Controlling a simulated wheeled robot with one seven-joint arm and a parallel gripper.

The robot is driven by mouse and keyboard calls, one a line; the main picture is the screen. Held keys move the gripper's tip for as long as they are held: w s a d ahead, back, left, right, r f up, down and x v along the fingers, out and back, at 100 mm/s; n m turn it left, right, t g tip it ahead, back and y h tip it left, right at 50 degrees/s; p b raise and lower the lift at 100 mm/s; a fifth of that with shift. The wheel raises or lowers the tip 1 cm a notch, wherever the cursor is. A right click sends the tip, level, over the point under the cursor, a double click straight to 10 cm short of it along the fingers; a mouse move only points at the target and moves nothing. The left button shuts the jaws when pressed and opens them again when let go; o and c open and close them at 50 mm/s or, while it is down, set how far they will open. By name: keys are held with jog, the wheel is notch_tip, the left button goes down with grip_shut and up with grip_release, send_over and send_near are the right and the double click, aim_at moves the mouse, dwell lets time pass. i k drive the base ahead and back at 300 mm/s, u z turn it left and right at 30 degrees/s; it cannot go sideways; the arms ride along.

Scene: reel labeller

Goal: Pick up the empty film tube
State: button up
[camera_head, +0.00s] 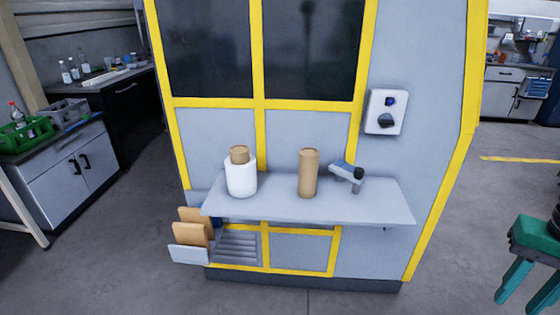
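The empty film tube (308,176), a bare brown cardboard cylinder, stands upright on the grey shelf (290,209) of the machine. A white film roll (241,179) with a brown core showing at its top stands to its left on the same shelf, apart from it. My gripper (519,298) shows at the lower right edge, with teal fingers pointing down. Its two fingers are apart with nothing seen between them. It is well to the right of the shelf and away from the tube. Part of it is cut off by the picture's edge.
A small grey and black device (347,173) sits just right of the tube. A control box (386,112) is on the panel above. Boards stand in a rack (190,254) below the shelf's left end. Cabinets (65,160) stand at left. Open floor lies to the right.

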aim_at(309, 156)
jog(key=u, duration=0.1)
jog(key=i, duration=1)
jog(key=z, duration=0.1)
